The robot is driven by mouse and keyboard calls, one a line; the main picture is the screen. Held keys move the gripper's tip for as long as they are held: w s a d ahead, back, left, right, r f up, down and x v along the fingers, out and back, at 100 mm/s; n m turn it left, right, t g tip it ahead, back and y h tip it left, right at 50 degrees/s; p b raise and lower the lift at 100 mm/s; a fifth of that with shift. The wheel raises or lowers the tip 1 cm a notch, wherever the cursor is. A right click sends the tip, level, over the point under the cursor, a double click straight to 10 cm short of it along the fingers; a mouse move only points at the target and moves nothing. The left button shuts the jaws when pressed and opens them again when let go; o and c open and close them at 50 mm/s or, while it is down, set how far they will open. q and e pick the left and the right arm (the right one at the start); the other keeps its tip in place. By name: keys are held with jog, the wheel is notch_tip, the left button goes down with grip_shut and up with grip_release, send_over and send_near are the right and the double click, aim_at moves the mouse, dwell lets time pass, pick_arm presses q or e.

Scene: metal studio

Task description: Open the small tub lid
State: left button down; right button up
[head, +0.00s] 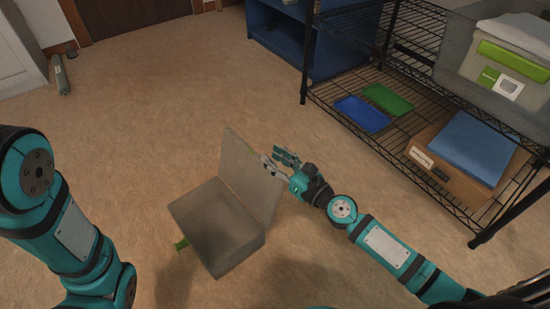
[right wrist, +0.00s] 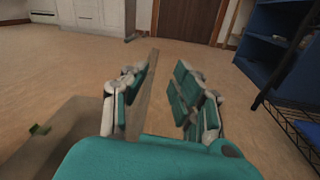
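In the right wrist view, the lid (right wrist: 148,90) shows as a thin upright strip beside the left finger, within the gap of the open gripper (right wrist: 158,95). I cannot tell whether they touch. My left gripper is out of view.
A black wire shelf (head: 350,128) on the right holds blue and green trays (head: 388,99) and a cardboard box (head: 440,160). A blue cabinet (head: 290,40) and brown door (head: 125,12) are at the back. Carpet around the tub is clear.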

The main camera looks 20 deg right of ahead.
jog(key=v, duration=1.2)
dwell(0.4)
